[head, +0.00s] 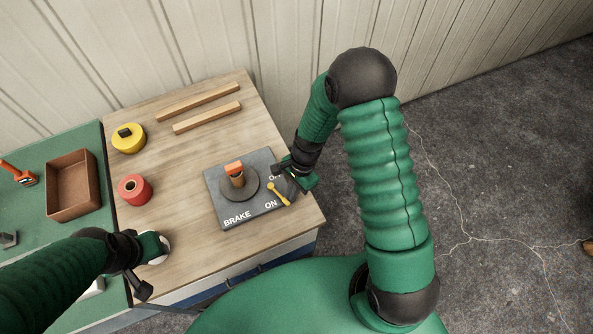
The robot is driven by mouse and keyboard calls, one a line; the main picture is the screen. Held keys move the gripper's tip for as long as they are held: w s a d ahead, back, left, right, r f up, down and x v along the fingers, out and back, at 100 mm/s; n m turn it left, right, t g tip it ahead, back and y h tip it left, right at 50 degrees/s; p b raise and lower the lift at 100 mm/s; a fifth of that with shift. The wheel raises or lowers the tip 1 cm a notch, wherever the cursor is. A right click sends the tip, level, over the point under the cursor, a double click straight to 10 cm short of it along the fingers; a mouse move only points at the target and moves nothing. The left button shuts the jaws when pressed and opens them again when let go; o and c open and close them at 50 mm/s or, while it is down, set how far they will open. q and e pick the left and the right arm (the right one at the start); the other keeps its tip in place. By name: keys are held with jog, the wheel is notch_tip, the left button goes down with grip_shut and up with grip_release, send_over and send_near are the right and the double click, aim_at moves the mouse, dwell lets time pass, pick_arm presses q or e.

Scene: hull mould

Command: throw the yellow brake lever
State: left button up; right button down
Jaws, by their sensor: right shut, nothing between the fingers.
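A dark grey plate (229,204) marked BRAKE, with OFF and ON at its right side, lies on the wooden bench top. A round hub (251,189) on it carries an upright post with an orange top (234,169). A small yellow lever (279,195) lies slanted at the plate's right side, close to the ON mark. My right gripper (295,178) is shut and empty over the plate's right edge, partly covering the OFF mark, just above the yellow lever; I cannot tell if they touch. My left gripper (150,247) is over the bench's front left; its fingers are unclear.
A yellow tape roll (129,143), a red roll (135,195) and two wooden sticks (207,117) lie on the bench (178,185). On the green surface at left stand a brown open box (72,212) and an orange-handled tool (20,174).

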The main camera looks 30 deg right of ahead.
jog(key=shift+s+a+m+t, duration=0.35)
jog(key=shift+a+m, duration=0.25)
jog(key=shift+m, duration=0.5)
jog(key=shift+s+a, duration=0.15)
jog(key=shift+a, duration=0.35)
